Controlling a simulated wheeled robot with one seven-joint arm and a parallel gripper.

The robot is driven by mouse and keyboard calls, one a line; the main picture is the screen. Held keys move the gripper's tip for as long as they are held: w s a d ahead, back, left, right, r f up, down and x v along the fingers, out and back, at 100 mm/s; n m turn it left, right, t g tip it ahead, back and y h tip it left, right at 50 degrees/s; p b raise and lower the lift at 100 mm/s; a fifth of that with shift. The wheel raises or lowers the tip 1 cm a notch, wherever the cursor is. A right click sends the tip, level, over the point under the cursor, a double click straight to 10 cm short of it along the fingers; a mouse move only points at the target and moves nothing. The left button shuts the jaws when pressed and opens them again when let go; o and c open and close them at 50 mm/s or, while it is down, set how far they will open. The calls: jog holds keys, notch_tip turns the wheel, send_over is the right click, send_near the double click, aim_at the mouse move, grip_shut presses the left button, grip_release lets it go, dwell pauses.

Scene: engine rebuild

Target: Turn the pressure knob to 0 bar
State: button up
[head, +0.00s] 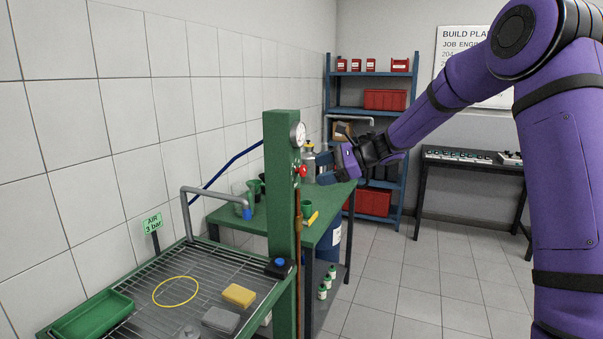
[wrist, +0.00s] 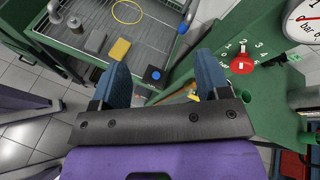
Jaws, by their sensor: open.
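The red pressure knob (head: 302,170) sits on the side of a green post (head: 281,210), below a round white gauge (head: 298,134). In the wrist view the knob (wrist: 242,65) is at the right, with white scale numbers around its upper side. I cannot tell for sure which number it points to. The gauge (wrist: 303,22) is cut off at the upper right, and its reading is unclear. My gripper (head: 325,168) is open and empty, just right of the knob in the head view. In the wrist view its blue fingers (wrist: 160,68) are apart, with the knob outside them, to the right.
A green wash bench (head: 140,265) with a wire grate stands at the front left, holding a yellow sponge (head: 238,295) and a green tray (head: 92,315). A green workbench (head: 235,217) is behind the post. Floor at the right is clear.

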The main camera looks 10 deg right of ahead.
aim_at(305, 172)
jog(key=w+d+f+m+t+y, duration=0.1)
jog(key=w+d+f+m+t, duration=0.25)
jog(key=w, duration=0.25)
jog(key=w+d+f+m+t+y, duration=0.1)
jog(key=w+d+f+m+t, duration=0.15)
jog(key=w+d+m, duration=0.35)
jog(key=shift+n, duration=0.65)
jog(key=x, duration=0.8)
jog(key=f+x, duration=0.1)
jog(key=x, duration=0.4)
jog(key=shift+s+a, duration=0.25)
jog(key=shift+s, duration=0.15)
jog(key=c, duration=0.9)
